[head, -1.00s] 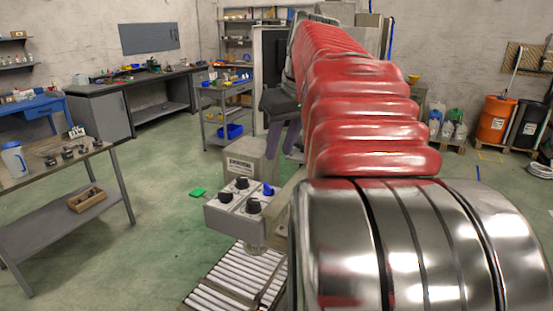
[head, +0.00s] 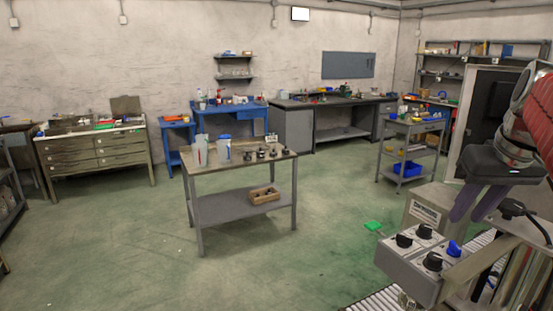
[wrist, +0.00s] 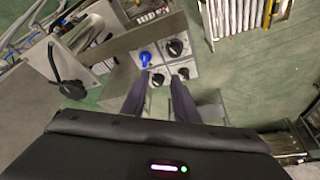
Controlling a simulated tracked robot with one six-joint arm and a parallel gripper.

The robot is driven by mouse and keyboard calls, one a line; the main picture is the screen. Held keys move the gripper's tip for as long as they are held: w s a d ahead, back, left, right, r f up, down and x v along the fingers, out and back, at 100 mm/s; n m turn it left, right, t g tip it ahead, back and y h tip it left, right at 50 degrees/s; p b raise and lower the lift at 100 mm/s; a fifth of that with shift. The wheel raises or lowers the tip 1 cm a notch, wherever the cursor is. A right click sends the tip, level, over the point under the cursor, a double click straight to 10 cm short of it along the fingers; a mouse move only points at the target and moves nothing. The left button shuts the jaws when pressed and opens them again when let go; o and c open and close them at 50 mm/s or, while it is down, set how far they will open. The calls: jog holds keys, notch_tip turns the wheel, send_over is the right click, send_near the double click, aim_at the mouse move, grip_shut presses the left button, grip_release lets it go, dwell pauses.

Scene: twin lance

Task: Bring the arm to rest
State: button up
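My arm (head: 535,115), with a red ribbed sleeve, enters at the right edge of the head view. My gripper (head: 468,213) hangs from it, dark, with two purple-grey fingers pointing down. It is up near the grey control box (head: 405,268), which carries one blue knob (head: 455,248) and several black knobs. In the wrist view my gripper (wrist: 158,92) has its fingers apart with nothing held between them. The blue knob (wrist: 145,57) and black knobs (wrist: 174,47) show beyond and between the fingertips. The exact gap to the box is unclear.
A metal table (head: 240,165) with jugs and a wooden crate (head: 264,194) stands mid-room. A grey cart (head: 412,126) with a blue bin stands behind the box. White rollers (head: 375,300) run below the box. Open floor lies left.

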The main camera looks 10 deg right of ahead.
jog(key=s+a+f+n, duration=0.15)
jog(key=a+f, duration=0.25)
jog(key=a, duration=0.4)
jog(key=s+a+f+m, duration=0.15)
jog(key=a+f, duration=0.25)
jog(key=a, duration=0.5)
jog(key=s+a+f+n+t, duration=0.1)
jog(key=s+a+f+n, duration=0.1)
jog(key=s+a+f, duration=0.6)
notch_tip(320, 180, down, 4)
jog(key=shift+a+r+y, duration=0.1)
jog(key=shift+a+y, duration=0.3)
jog(key=shift+a, duration=0.5)
jog(key=shift+d, duration=0.1)
